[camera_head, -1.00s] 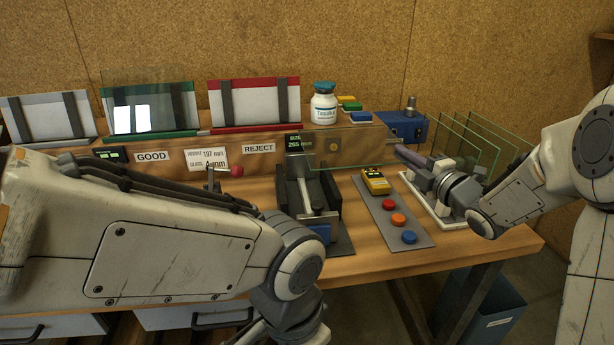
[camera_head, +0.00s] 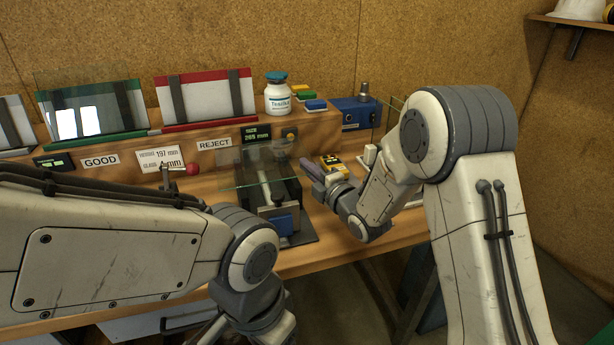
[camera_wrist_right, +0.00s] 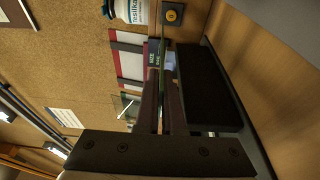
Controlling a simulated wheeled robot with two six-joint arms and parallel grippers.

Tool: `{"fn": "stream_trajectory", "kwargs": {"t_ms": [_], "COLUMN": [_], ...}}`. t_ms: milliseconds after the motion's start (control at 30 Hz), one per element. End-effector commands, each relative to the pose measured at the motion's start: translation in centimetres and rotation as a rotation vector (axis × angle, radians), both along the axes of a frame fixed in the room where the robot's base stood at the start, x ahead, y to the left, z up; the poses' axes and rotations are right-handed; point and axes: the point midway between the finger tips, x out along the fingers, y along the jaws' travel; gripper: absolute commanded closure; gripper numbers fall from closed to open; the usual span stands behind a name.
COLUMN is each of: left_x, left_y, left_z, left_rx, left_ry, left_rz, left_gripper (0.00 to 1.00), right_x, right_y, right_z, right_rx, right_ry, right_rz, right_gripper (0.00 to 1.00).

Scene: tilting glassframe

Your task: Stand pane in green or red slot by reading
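My right gripper (camera_head: 314,172) is shut on one edge of a clear glass pane (camera_head: 245,178), which reaches left over the dark gauge (camera_head: 285,196). The pane looks tilted; I cannot tell whether it touches the gauge. In the right wrist view the two dark fingers (camera_wrist_right: 161,105) close on its thin green edge (camera_wrist_right: 161,52). The green slot (camera_head: 95,138) holds a standing pane (camera_head: 80,75). The red slot (camera_head: 210,122) has no pane visible. The small display (camera_head: 255,134) seems to read 265 mm. My left gripper is below the picture.
A GOOD label (camera_head: 101,161), a REJECT label (camera_head: 214,144) and a size card (camera_head: 160,158) are on the shelf front. A white bottle (camera_head: 278,95) and a blue box (camera_head: 357,113) stand behind. A yellow device (camera_head: 330,163) lies near my right gripper. My right arm mostly hides the right-hand pane rack.

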Motion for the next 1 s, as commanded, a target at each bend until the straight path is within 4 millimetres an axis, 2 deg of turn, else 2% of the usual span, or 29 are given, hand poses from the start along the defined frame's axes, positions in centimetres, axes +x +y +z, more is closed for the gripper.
{"fn": "stream_trajectory", "kwargs": {"t_ms": [133,367,400,433,467,867,1000], "left_x": [0.0,0.0,0.0,0.0,0.0,0.0,0.0], "left_y": [0.0,0.0,0.0,0.0,0.0,0.0,0.0], "left_z": [-0.4,-0.4,-0.4,-0.4,-0.4,0.3,-0.5], "left_rx": [0.0,0.0,0.0,0.0,0.0,0.0,0.0], "left_ry": [0.0,0.0,0.0,0.0,0.0,0.0,0.0], "left_rz": [0.0,0.0,0.0,0.0,0.0,0.0,0.0], "left_gripper": [0.35,0.35,0.35,0.35,0.35,0.35,0.35], "right_x": [0.0,0.0,-0.1,-0.1,-0.1,0.0,-1.8], "right_y": [-0.1,-0.1,-0.1,-0.1,-0.1,-0.1,-1.2], "right_z": [-2.2,-2.7,-3.0,-3.0,-2.9,-2.8,-3.2], "right_rx": [0.002,-0.001,-0.005,-0.005,-0.004,-0.002,-0.002], "right_ry": [0.0,0.005,0.012,0.011,0.01,0.005,0.005], "right_rz": [-0.001,-0.001,-0.001,-0.001,-0.001,0.0,-0.002], "right_gripper": [1.0,1.0,0.81,0.7,0.65,0.65,0.65]}}
